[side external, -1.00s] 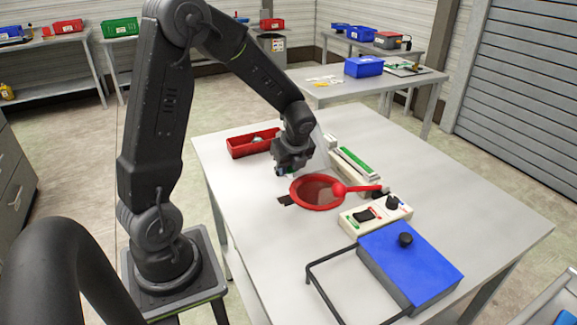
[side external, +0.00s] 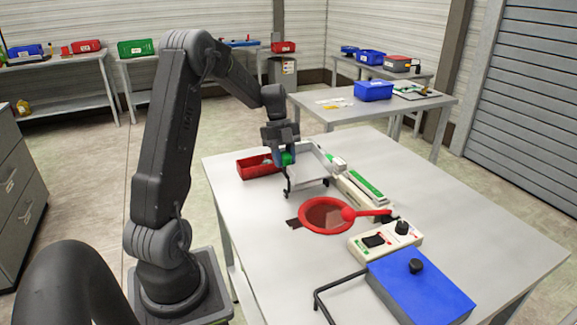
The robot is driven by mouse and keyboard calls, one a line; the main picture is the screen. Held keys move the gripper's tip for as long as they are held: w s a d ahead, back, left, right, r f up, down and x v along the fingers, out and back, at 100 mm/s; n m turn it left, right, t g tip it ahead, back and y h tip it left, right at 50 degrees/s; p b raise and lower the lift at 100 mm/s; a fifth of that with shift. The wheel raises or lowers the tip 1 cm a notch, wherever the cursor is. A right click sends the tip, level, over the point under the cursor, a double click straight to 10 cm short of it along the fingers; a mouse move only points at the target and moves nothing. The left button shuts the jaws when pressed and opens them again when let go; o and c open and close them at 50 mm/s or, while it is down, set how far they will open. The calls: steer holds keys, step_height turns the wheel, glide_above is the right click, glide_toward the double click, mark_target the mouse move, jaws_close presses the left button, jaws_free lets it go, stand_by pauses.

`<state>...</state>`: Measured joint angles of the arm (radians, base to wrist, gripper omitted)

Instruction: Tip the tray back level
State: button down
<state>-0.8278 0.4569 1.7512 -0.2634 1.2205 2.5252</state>
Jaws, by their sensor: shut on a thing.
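The pale grey tray (side external: 314,186) is at the back of the table, right of the red bin. Its far and right walls show; its near left part is partly covered by my gripper and a dark bracket (side external: 288,188). My gripper (side external: 285,160) points down at the tray's near left side and is shut on a green grip (side external: 288,159), which appears to join that bracket. The tray's exact tilt is hard to tell from here.
The red bin (side external: 256,170) stands close on the left. A long green-topped box (side external: 362,184), a red-rimmed net (side external: 326,231), a switch box (side external: 377,241) and a blue-lidded box (side external: 425,288) with a black handle stand to the right and in front. The table's near left is clear.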

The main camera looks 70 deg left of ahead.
steer(key=shift+a+h, duration=0.9)
steer(key=shift+a, duration=0.3)
steer(key=c, duration=0.8)
jaws_free()
steer(key=shift+c, duration=0.2)
steer(key=v, duration=1.3)
steer(key=shift+a+r, duration=0.2)
steer(key=shift+r, duration=0.1)
